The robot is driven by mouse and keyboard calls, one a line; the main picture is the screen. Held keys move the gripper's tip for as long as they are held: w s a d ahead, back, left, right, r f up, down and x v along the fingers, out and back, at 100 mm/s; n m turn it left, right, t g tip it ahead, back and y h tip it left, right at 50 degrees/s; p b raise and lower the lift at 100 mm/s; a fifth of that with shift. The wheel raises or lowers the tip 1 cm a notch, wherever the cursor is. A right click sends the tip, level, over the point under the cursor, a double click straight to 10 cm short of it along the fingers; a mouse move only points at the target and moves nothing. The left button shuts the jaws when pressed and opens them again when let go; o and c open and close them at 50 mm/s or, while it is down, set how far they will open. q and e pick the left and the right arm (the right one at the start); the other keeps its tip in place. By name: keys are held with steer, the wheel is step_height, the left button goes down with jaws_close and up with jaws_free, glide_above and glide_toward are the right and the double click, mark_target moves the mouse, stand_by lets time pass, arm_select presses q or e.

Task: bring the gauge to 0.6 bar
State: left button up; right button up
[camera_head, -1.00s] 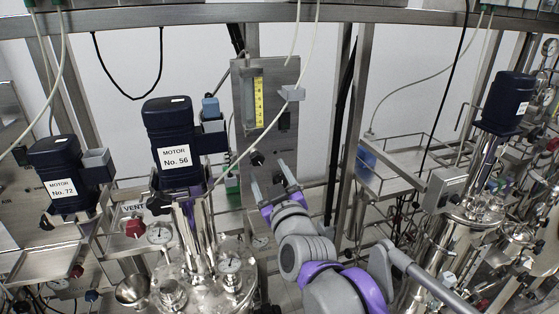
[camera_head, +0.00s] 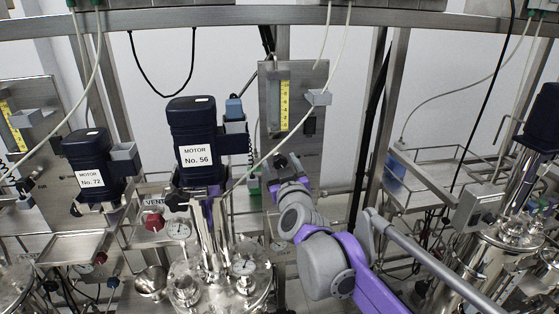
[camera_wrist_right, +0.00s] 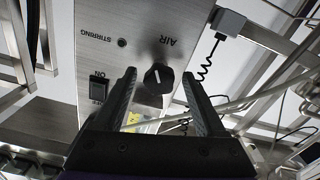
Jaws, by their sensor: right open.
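A black round knob (camera_wrist_right: 158,78) sits under the word AIR on a steel panel (camera_wrist_right: 105,50), shown upside down in the right wrist view. The panel also shows in the head view (camera_head: 268,100), with a yellow-scaled flow tube (camera_head: 285,105). My right gripper (camera_wrist_right: 160,84) is open, one finger on each side of the knob, with gaps visible on both sides. In the head view, my right gripper (camera_head: 283,162) is at the lower part of this panel and mostly hides the knob. Round dial gauges (camera_head: 243,267) (camera_head: 179,230) stand by the steel vessel; their readings are too small to tell.
A dark motor marked No. 56 (camera_head: 193,140) stands left of the panel, and motor No. 72 (camera_head: 88,165) further left. A black switch (camera_wrist_right: 98,91) is beside the knob. A pale hose (camera_head: 275,150) crosses in front of the panel. A red valve knob (camera_head: 154,222) is by the vessel.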

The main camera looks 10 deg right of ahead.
steer(key=shift+w, duration=0.9)
jaws_close()
